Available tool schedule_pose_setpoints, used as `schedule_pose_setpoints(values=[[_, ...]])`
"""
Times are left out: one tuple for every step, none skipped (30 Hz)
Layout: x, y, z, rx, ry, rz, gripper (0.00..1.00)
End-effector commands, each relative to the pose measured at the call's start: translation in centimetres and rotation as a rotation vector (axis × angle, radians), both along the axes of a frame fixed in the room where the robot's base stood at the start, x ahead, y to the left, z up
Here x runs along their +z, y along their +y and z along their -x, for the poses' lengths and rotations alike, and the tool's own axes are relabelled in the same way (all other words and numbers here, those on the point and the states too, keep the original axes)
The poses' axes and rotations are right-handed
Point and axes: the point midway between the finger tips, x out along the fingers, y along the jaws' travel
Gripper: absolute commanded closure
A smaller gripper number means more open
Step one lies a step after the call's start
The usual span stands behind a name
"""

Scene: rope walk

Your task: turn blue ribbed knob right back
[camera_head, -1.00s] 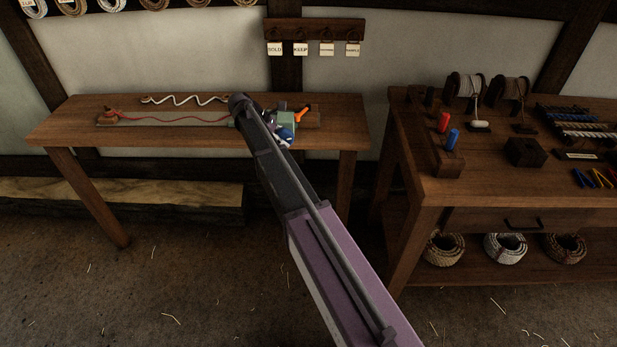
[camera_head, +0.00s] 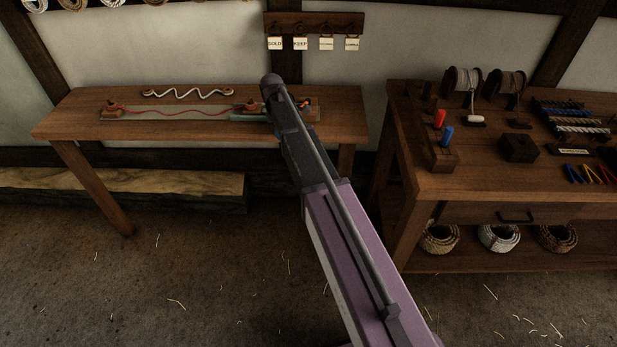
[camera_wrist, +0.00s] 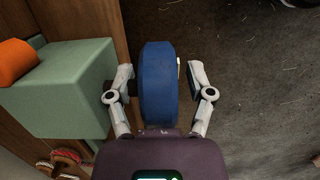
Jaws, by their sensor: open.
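The blue knob (camera_wrist: 158,85) shows large in the wrist view, edge-on, at the front side of a pale green block (camera_wrist: 62,90). A small whitish mark shows on its right side. My gripper (camera_wrist: 160,75) is open, with one grey finger on each side of the knob. An orange part (camera_wrist: 14,62) sits on the block's left.
The device's long board (camera_head: 165,128) with a red cord lies on the wooden table (camera_head: 75,120). A white wavy rope (camera_head: 187,93) lies behind it. A second bench (camera_head: 480,180) at right holds spools and red and blue handles. The floor between is open.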

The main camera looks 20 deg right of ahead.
Motion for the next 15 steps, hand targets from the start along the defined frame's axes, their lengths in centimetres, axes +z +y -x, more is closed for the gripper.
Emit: schedule_pose_setpoints(values=[[0.1,-0.1,0.1,-0.002,-0.01,-0.029,0.31],[0.1,-0.1,0.1,-0.001,-0.014,-0.046,0.31],[0.1,-0.1,0.1,-0.001,-0.022,-0.067,0.31],[0.1,-0.1,0.1,-0.001,-0.027,-0.084,0.31],[0.1,-0.1,0.1,-0.001,-0.032,-0.099,0.31],[0.1,0.0,0.1,-0.002,-0.039,-0.12,0.31],[0.1,0.0,0.1,-0.002,-0.043,-0.135,0.31],[0.2,-0.1,0.1,-0.002,-0.048,-0.15,0.31],[0.6,0.0,0.0,-0.001,-0.052,-0.159,0.31],[1.0,0.0,0.0,0.0,-0.051,-0.157,0.31],[1.2,0.0,0.0,0.0,-0.051,-0.156,0.31],[1.5,0.0,0.0,0.0,-0.05,-0.155,0.31],[1.8,0.0,0.0,0.0,-0.05,-0.155,0.31],[2.0,0.0,0.0,0.0,-0.05,-0.154,0.31],[2.3,0.0,0.0,0.0,-0.05,-0.154,0.31]])
